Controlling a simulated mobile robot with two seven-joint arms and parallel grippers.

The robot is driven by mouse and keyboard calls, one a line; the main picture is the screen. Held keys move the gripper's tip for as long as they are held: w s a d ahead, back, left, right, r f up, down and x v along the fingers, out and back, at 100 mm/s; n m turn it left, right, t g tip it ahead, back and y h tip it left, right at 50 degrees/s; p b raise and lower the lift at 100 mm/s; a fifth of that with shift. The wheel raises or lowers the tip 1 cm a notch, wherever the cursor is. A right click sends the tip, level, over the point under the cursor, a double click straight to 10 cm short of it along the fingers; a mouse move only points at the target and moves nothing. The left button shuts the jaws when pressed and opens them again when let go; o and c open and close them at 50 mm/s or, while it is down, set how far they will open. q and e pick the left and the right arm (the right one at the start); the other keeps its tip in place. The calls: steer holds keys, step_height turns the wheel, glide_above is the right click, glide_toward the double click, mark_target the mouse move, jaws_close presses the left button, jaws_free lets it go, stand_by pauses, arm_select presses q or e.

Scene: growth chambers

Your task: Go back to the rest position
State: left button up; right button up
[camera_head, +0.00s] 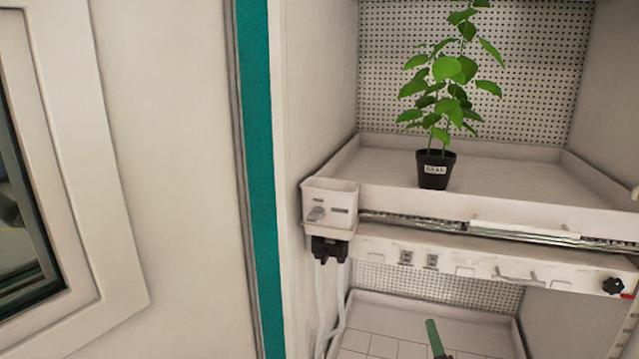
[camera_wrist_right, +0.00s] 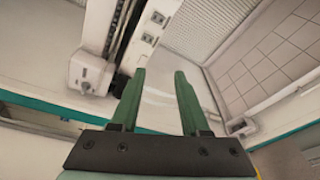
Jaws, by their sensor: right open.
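My right gripper shows in the right wrist view (camera_wrist_right: 160,85), with two green fingers apart and nothing between them. In the head view one green fingertip of the right gripper (camera_head: 434,335) shows at the bottom edge, in front of the lower shelf; the rest of it is out of the picture. My left gripper is not in view. A potted plant (camera_head: 435,170) with green leaves and a labelled black pot stands upright on the upper shelf (camera_head: 530,170), well above the right gripper.
A white box (camera_head: 330,205) with a lever and cables sits at the shelf's front left corner; it also shows in the right wrist view (camera_wrist_right: 90,73). The lower shelf (camera_head: 385,310) looks bare where visible. A wall with a teal edge (camera_head: 260,180) stands at left.

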steer(key=s+d+f+m+g+y, duration=0.1)
steer(key=s+f+m+g, duration=0.2)
steer(key=f, duration=0.5)
steer(key=s+d+f+m+g+y, duration=0.1)
steer(key=s+f+m, duration=0.1)
steer(key=s+f, duration=0.5)
steer(key=s+d+f+m+g+y, duration=0.1)
steer(key=s+d+f+m+g, duration=0.1)
steer(key=s+f+m, duration=0.35)
steer(key=s+d+f+m+g+y, duration=0.1)
steer(key=s+d+f+m+g, duration=0.15)
steer(key=s+f, duration=0.6)
steer(key=s+a+r+m+t, duration=0.1)
steer(key=a+r+m, duration=0.1)
steer(key=a+m, duration=0.4)
steer(key=a, duration=0.5)
steer(key=shift+s, duration=0.35)
steer(key=shift+r+t, duration=0.1)
steer(key=shift+t, duration=0.15)
